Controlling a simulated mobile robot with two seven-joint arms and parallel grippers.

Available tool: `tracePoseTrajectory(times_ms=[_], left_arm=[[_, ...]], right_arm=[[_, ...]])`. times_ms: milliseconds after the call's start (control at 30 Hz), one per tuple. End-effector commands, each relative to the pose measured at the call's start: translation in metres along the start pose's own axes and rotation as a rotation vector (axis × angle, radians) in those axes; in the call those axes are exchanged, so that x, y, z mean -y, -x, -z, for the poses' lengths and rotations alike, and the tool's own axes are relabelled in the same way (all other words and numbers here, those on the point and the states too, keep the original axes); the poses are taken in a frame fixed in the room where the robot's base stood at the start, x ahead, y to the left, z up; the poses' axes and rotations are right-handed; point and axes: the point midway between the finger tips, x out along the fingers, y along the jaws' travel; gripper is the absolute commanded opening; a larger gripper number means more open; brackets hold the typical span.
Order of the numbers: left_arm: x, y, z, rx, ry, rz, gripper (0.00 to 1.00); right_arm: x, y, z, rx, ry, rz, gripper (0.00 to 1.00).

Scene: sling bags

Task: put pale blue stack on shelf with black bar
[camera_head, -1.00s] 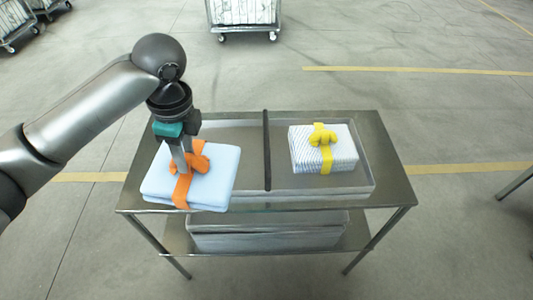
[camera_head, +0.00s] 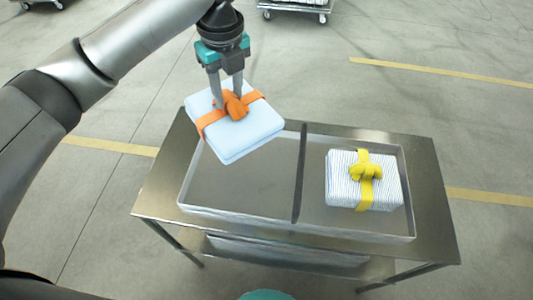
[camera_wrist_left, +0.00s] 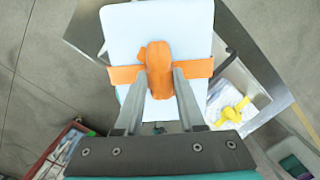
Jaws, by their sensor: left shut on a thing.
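The pale blue stack (camera_head: 250,134) is a folded bundle with an orange strap and an orange knot (camera_head: 235,106) on top. My left gripper (camera_head: 232,100) is shut on the orange knot and holds the stack tilted above the table's left side. In the left wrist view the stack (camera_wrist_left: 190,30) hangs below the fingers (camera_wrist_left: 160,88). The black bar (camera_head: 300,172) divides the tray (camera_head: 240,218) on the metal table. The tray's left part under the stack looks empty. My right gripper is not in view.
A striped stack (camera_head: 342,186) with a yellow strap and knot lies in the tray's right part. The metal table (camera_head: 160,190) has a lower shelf with another tray (camera_head: 290,250). A wheeled cart (camera_head: 295,8) stands at the back. In the left wrist view, a red crate (camera_wrist_left: 62,145) shows at lower left.

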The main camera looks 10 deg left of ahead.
Motion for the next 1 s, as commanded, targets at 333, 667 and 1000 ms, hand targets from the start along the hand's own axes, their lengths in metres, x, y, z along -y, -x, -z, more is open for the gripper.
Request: tracePoseTrajectory(times_ms=[333, 667, 1000], left_arm=[[-0.002, -0.074, 0.008, -0.002, 0.002, -0.003, 0.00], [-0.002, -0.144, 0.014, 0.000, 0.000, 0.000, 0.00], [-0.003, -0.169, 0.017, 0.001, 0.001, 0.000, 0.00]], right_arm=[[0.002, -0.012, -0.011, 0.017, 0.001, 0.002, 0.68], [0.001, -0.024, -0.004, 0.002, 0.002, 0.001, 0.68], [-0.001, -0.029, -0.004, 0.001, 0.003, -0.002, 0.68]])
